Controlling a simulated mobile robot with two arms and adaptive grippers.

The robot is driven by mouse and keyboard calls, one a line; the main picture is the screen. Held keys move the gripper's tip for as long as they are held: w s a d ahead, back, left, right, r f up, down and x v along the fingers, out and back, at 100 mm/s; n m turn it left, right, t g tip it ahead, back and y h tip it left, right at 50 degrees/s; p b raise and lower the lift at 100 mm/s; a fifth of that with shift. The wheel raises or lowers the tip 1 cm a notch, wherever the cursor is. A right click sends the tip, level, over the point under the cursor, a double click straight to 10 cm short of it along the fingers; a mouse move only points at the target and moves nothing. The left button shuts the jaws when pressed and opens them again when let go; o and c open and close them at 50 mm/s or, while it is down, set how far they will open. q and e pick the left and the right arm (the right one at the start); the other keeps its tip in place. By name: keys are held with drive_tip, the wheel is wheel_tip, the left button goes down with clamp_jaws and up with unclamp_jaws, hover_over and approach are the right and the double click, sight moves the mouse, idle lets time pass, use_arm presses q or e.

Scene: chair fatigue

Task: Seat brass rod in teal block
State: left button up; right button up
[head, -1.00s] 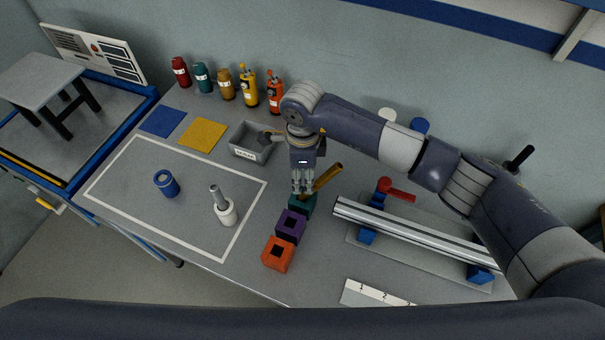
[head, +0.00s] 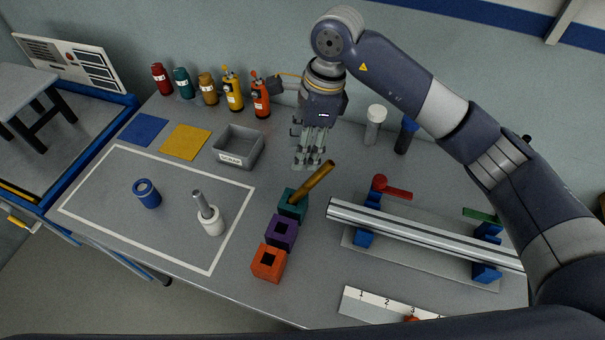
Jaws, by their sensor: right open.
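The brass rod (head: 317,178) stands tilted in the teal block (head: 290,208), leaning up to the right, with its lower end hidden in the block's opening. The teal block is the rearmost of a row, behind a purple block (head: 280,232) and an orange block (head: 268,264), both with empty square holes. My right gripper (head: 308,165) is open and empty, pointing down above and behind the teal block, apart from the rod as far as I can tell. My left gripper is not in view.
A clamped silver bar (head: 420,232) with red and green levers lies right of the blocks. A grey bin (head: 239,147) stands to the left. A white cylinder with a grey pin (head: 210,217) and a blue ring (head: 147,194) stand inside the white outline. A numbered strip (head: 385,305) lies in front.

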drive_tip(key=y, duration=0.2)
approach(312, 181)
drive_tip(key=shift+w+f+n+b, duration=0.3)
drive_tip(key=shift+f+n+b, duration=0.1)
drive_tip(key=shift+f+b, duration=0.1)
drive_tip(key=shift+a+f, duration=0.1)
drive_tip(key=shift+f, duration=0.2)
drive_tip(key=p+x, duration=0.1)
drive_tip(key=x, duration=0.3)
drive_tip(key=shift+a+r+p, duration=0.15)
drive_tip(key=shift+a+p, duration=0.1)
drive_tip(key=shift+p, duration=0.1)
drive_tip(key=shift+f, duration=0.35)
drive_tip(key=shift+a+f+p, duration=0.1)
drive_tip(key=shift+f+p, duration=0.4)
drive_tip(key=p+x, duration=0.2)
drive_tip(key=x, duration=0.1)
drive_tip(key=shift+s+f, duration=0.15)
drive_tip(key=shift+f, duration=0.1)
drive_tip(key=shift+a+f, duration=0.15)
drive_tip(key=shift+f, duration=0.35)
clamp_jaws()
